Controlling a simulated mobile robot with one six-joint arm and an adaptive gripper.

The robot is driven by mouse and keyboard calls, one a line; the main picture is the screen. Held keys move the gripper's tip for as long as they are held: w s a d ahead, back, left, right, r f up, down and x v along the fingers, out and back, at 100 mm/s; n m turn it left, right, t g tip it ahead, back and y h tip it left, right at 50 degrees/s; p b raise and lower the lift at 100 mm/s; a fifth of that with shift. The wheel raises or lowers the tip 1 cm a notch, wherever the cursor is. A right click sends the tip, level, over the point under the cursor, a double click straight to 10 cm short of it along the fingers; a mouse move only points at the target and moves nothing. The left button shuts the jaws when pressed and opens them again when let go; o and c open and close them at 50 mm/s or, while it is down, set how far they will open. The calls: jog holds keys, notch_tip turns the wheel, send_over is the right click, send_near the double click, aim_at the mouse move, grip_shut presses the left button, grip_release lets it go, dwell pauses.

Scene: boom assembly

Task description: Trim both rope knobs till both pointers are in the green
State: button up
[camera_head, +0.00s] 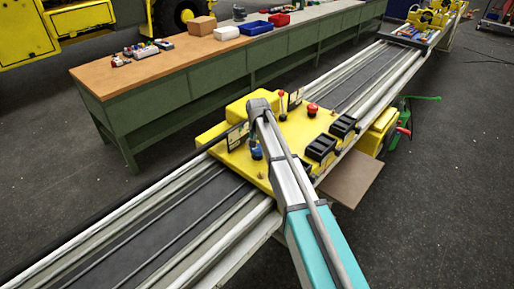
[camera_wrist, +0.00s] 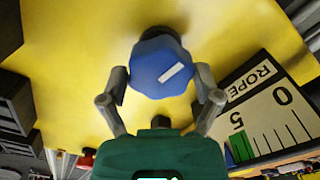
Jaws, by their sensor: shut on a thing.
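A blue faceted knob (camera_wrist: 163,68) with a white mark stands on the yellow panel (camera_wrist: 75,45) in the wrist view. My gripper (camera_wrist: 161,86) has one finger on each side of it and is shut on it. A white gauge plate (camera_wrist: 262,108) marked ROPE, with 0, 5 and a green band, lies right of the knob; I cannot make out its pointer. In the head view the blue knob (camera_head: 256,153) shows beside my arm on the yellow panel (camera_head: 230,160). A second plate (camera_head: 295,98) stands at the panel's far side; its reading is too small to tell.
A red mushroom button (camera_head: 312,110), a red-topped lever (camera_head: 282,103) and black blocks (camera_head: 321,149) stand on the panel. A long green bench (camera_head: 190,85) with bins runs behind. The dark floor (camera_head: 450,180) at the right is mostly clear.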

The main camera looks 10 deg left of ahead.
jog(key=shift+w, duration=0.1)
jog(key=o, duration=0.9)
jog(key=shift+m, duration=0.5)
